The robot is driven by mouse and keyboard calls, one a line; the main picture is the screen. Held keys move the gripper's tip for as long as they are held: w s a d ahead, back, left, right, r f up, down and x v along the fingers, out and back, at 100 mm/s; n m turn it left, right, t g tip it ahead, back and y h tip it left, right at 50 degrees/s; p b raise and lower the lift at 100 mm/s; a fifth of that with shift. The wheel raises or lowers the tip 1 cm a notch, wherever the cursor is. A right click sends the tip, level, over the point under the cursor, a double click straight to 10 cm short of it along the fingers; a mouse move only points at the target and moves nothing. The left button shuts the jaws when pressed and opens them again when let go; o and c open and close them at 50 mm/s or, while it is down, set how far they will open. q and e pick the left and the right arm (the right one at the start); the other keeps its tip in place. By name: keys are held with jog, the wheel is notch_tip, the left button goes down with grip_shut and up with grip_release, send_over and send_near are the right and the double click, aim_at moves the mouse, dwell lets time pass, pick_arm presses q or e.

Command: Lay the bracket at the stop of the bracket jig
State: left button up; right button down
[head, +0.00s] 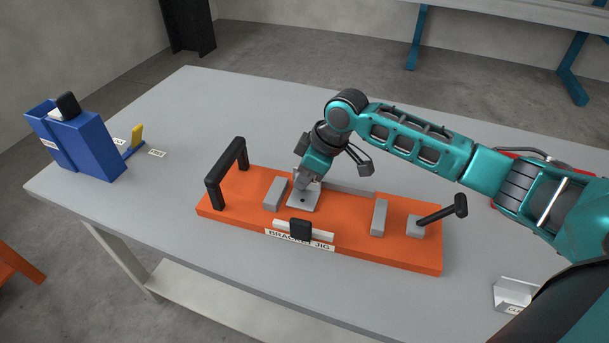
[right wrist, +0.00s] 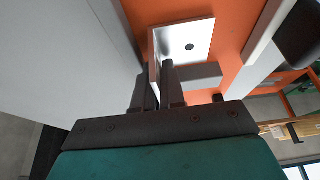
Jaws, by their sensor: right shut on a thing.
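The bracket (head: 303,200) is a silver angle piece with a hole in its flat leg. It is on or just above the orange bracket jig (head: 335,222), right of a grey block (head: 275,193) in the head view; exact contact is unclear. My right gripper (head: 304,184) is above it and shut on its upright leg. In the right wrist view the fingers (right wrist: 159,88) pinch that leg, and the flat leg of the bracket (right wrist: 192,44) lies over the orange plate beside a grey block (right wrist: 197,76). My left gripper is out of view.
The jig carries a black handle (head: 228,172), a black knob (head: 300,229) at its front, another grey block (head: 379,217) and a black lever (head: 442,213). A blue bin (head: 90,145) stands left. A silver angled piece (head: 512,292) lies front right. The table's (head: 215,110) back left is clear.

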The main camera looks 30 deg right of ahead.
jog(key=c, duration=1.6)
grip_release()
jog(key=shift+f, duration=0.1)
jog(key=shift+c, duration=0.2)
jog(key=shift+o, duration=0.7)
jog(key=shift+d+r, duration=0.1)
jog(key=shift+r, duration=0.2)
jog(key=p+v, duration=0.1)
jog(key=v, duration=1)
jog(key=shift+r, duration=0.3)
jog(key=shift+s, duration=0.1)
